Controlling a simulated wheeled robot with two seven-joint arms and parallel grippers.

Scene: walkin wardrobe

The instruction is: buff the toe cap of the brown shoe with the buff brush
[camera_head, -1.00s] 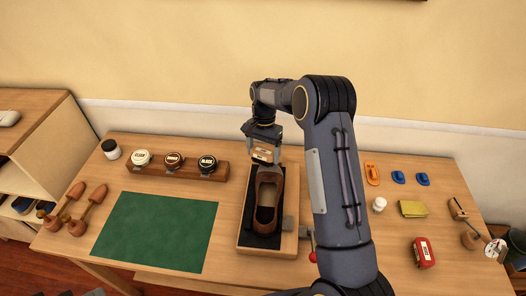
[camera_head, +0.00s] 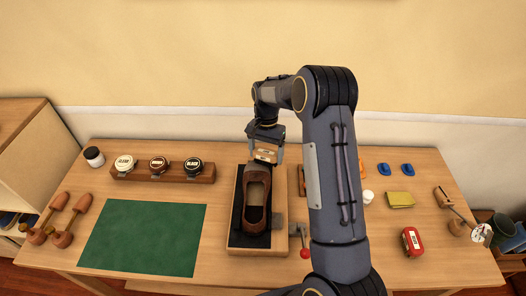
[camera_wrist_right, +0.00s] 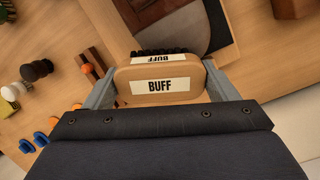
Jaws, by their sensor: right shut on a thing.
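The brown shoe (camera_head: 246,216) lies lengthwise on a black pad (camera_head: 237,217) on a wooden stand (camera_head: 260,252), with its opening facing up. My right gripper (camera_head: 266,146) is shut on the buff brush (camera_head: 265,155), just beyond the shoe's far end. In the right wrist view the brush's wooden back with its BUFF label (camera_wrist_right: 160,87) sits between the gripper's fingers (camera_wrist_right: 160,92). Dark bristles show past its edge. I cannot tell whether the bristles touch the shoe. My left gripper is out of view.
A rack (camera_head: 165,174) with three tins stands left of the stand, behind a green mat (camera_head: 145,237). Wooden shoe trees (camera_head: 62,222) lie far left. At right are a yellow cloth (camera_head: 400,199), a red tin (camera_head: 411,241) and blue pieces (camera_head: 384,169). A red knob (camera_head: 305,253) is beside the stand.

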